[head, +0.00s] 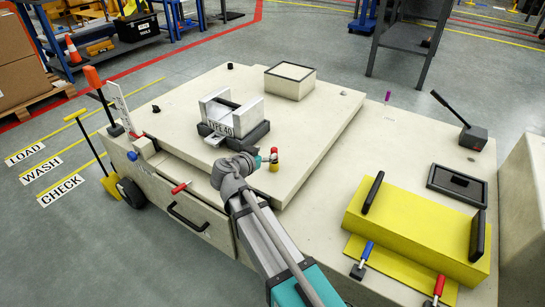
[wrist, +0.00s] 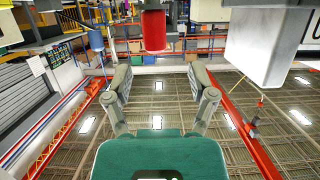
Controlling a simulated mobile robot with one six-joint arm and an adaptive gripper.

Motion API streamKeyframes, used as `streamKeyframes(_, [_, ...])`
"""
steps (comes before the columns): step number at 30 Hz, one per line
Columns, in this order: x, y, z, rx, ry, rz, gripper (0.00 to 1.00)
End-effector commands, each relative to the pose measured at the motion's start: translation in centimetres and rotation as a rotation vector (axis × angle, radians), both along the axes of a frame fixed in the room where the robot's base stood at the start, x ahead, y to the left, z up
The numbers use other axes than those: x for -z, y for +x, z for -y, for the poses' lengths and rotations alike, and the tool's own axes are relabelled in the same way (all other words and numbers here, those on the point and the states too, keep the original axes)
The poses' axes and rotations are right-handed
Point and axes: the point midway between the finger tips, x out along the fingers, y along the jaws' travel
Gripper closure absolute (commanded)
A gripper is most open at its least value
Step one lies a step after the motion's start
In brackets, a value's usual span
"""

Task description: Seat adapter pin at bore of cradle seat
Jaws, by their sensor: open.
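A small upright piece with a red top and yellow lower part (head: 274,163), which looks like the adapter pin, stands on the pale bench top. Its red end (wrist: 153,30) shows in the wrist view beyond the fingertips, midway between them. My gripper (head: 264,158) is low beside it, on its left in the head view. In the wrist view my gripper (wrist: 160,88) is open, with nothing between its fingers. The cradle (head: 250,133), a dark base with two pale upright blocks and a TYPE 40 label, stands just behind my gripper. I cannot make out its bore.
A pale box (head: 290,82) stands behind on the raised plate. A purple pin (head: 388,97), a black lever (head: 462,120) and a yellow block with black handles (head: 415,225) are to the right. A pale block (wrist: 265,45) fills the wrist view's upper right.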

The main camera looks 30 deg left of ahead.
Motion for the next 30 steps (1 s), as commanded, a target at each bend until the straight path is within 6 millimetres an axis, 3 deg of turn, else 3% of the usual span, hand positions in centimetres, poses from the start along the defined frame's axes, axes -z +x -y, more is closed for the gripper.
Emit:
streamKeyframes(5, [0.3,0.7,0.2,0.001,0.000,0.000,0.27])
streamKeyframes(16, [1.5,4.5,0.9,0.001,0.001,0.000,0.27])
streamKeyframes(30, [1.5,4.9,0.9,0.000,0.000,0.000,0.27])
